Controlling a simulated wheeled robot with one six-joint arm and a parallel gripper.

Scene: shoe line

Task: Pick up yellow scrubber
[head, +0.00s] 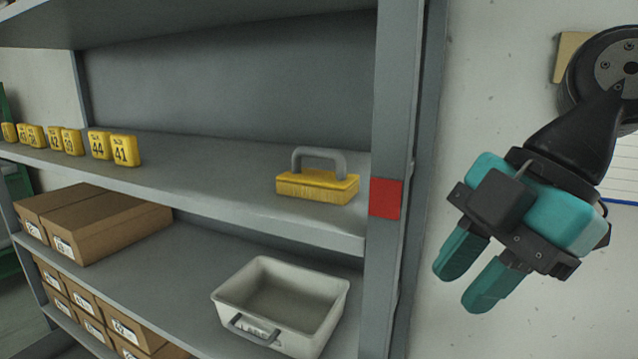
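The yellow scrubber (318,187) has a grey arched handle (320,153) on top. It sits upright on the upper shelf (215,187), near the shelf's right end, beside the grey upright post. My gripper (466,284) hangs to the right of the rack, in front of the white wall, with its teal fingers pointing down and left. The fingers are apart with nothing between them. The post stands between my gripper and the scrubber in the picture.
Several yellow numbered blocks (124,151) stand at the shelf's left. A white bin (230,301) and cardboard boxes (108,222) are on the shelf below. The post (394,120) carries a red patch (385,198). The upper shelf is clear between blocks and scrubber.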

